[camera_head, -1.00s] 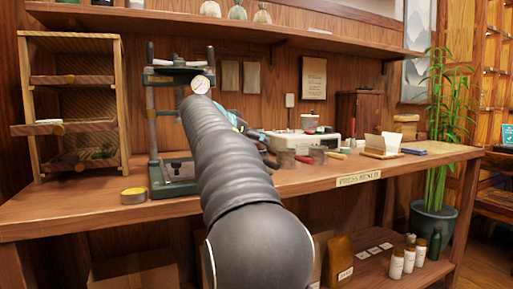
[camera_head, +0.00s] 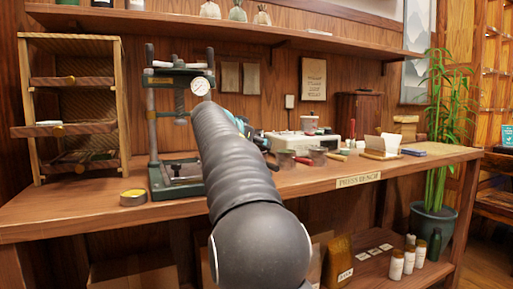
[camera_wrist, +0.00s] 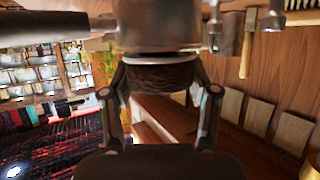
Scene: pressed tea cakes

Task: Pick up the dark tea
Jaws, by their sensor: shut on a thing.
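In the wrist view my gripper (camera_wrist: 158,72) has its two fingers on either side of a dark brown, rough-surfaced round piece, the dark tea (camera_wrist: 160,78). The fingers are shut on it. A shiny metal cylinder (camera_wrist: 160,28) with a pale rim lies directly beyond the tea and hides its far side. I cannot tell whether the tea touches that cylinder. In the head view my arm hides the gripper and the tea.
A white scale (camera_head: 297,142) and several small tools stand right of my arm. A wooden rack (camera_head: 75,105) stands at far left.

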